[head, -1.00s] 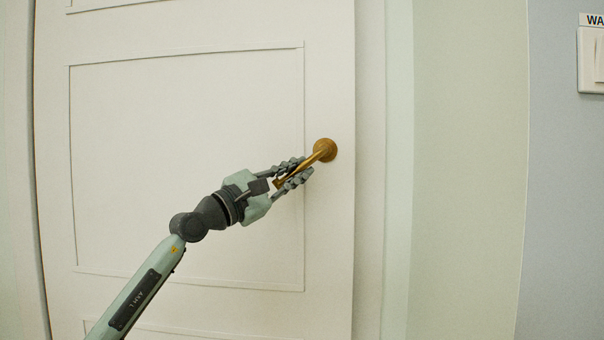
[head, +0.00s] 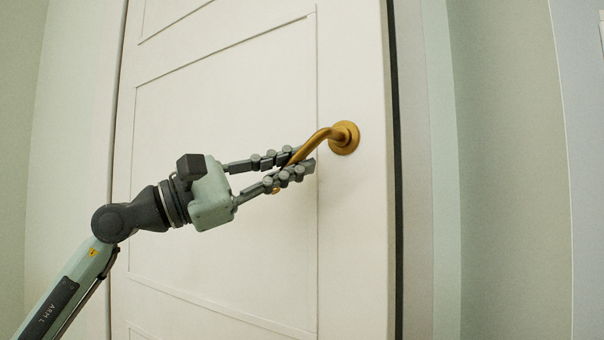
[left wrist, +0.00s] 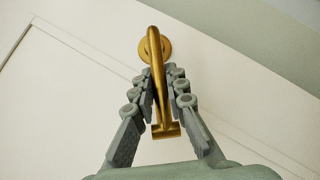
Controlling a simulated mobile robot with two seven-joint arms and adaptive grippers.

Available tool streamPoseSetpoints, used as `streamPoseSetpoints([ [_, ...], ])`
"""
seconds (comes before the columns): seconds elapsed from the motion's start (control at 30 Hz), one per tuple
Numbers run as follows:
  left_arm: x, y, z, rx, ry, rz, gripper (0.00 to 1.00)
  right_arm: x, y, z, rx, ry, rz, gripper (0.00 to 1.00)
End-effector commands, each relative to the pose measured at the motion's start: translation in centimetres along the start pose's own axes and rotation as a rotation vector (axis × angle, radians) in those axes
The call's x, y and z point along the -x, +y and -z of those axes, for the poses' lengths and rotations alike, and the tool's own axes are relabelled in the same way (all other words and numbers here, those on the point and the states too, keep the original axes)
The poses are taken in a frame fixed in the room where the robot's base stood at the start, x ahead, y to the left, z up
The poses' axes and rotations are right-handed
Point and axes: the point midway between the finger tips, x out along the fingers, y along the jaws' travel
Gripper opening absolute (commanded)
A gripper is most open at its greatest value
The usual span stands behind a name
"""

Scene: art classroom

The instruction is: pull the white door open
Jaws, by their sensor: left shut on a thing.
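The white door (head: 225,110) fills the middle of the head view. Its right edge stands out from the frame, with a dark gap beside it, so it is slightly ajar. The brass lever handle (head: 344,138) sits near that edge and points down to the left. My left gripper (head: 300,163) is shut on the lever, one finger on each side. In the left wrist view the handle (left wrist: 155,75) runs between the fingers, with its round plate beyond them. My right gripper is not in view.
A wall (head: 510,170) continues to the right. My left forearm crosses the lower left in front of the door.

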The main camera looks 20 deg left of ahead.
Motion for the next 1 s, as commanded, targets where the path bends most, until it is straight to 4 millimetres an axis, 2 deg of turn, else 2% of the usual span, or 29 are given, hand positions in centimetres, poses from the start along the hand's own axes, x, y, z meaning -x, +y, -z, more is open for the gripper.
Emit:
streamPoseSetpoints([
  [0.37, 0.08, 0.00, -0.03, 0.002, 0.000, 0.001, 0.00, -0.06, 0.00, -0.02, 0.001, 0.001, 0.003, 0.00],
  [0.4, 0.07, -0.02, -0.03, 0.002, 0.000, 0.001, 0.16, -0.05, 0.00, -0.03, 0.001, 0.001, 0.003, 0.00],
  [0.57, 0.05, -0.11, 0.00, 0.002, 0.000, 0.003, 0.34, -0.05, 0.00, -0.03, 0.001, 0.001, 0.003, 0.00],
  [0.87, 0.10, -0.20, 0.06, 0.002, 0.002, 0.005, 0.34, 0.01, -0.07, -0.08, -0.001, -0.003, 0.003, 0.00],
  [1.0, 0.88, -0.24, 0.17, 0.003, 0.003, 0.005, 0.34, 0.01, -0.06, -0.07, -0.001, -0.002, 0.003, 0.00],
])
